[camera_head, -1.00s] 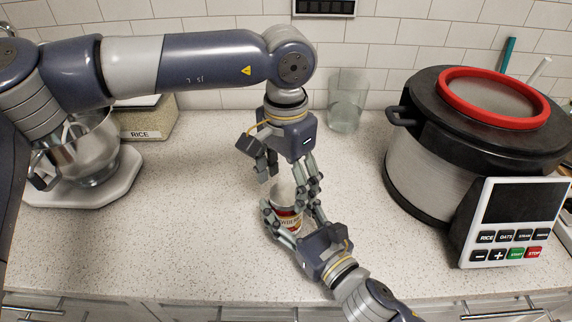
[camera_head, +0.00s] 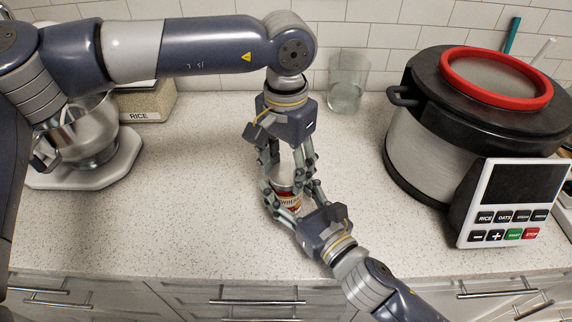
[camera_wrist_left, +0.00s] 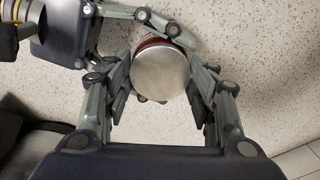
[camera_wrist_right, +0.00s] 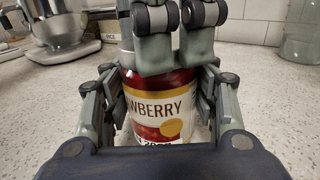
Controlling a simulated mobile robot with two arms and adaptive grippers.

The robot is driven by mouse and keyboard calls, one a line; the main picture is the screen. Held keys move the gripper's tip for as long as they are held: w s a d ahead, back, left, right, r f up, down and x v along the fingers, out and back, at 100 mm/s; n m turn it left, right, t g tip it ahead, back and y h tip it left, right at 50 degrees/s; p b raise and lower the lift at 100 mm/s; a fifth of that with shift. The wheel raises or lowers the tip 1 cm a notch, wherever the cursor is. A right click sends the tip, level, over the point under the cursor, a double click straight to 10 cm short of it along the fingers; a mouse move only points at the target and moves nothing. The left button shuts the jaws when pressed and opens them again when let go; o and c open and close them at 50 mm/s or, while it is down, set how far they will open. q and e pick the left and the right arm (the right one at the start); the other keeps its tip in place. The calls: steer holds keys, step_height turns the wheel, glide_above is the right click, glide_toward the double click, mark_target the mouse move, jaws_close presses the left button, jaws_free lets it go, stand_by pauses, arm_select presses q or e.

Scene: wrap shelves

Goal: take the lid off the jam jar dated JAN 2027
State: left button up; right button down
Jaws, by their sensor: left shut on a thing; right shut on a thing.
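The jam jar (camera_head: 288,202) has red contents and a pale label; in the right wrist view the label (camera_wrist_right: 160,108) reads "AWBERRY", with its date line mostly cut off by the gripper. My right gripper (camera_wrist_right: 160,110) is shut around the jar's body from the front right. The silver lid (camera_wrist_left: 160,72) sits on the jar, with a red edge showing beside it in the left wrist view. My left gripper (camera_wrist_left: 160,85) is above the jar, pointing down, its fingers shut on the lid's sides. The fingers of both grippers hide much of the jar in the head view.
A large cooker (camera_head: 430,160) with a red-ringed lid and a button panel (camera_head: 505,210) stands at the right. A glass (camera_head: 347,85) stands behind my left gripper. A mixer (camera_head: 85,165) and a RICE container (camera_head: 150,105) are at the left. The counter between is clear.

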arm_select(q)
steer(key=n, duration=2.8)
steer(key=shift+n, duration=0.3)
steer(key=n, duration=0.6)
steer(key=shift+r, duration=0.1)
steer(key=n, duration=0.6)
steer(key=shift+n, duration=0.3)
steer(key=n, duration=0.6)
steer(key=shift+n, duration=0.3)
steer(key=n, duration=0.4)
steer(key=shift+n, duration=0.3)
steer(key=shift+r, duration=0.3)
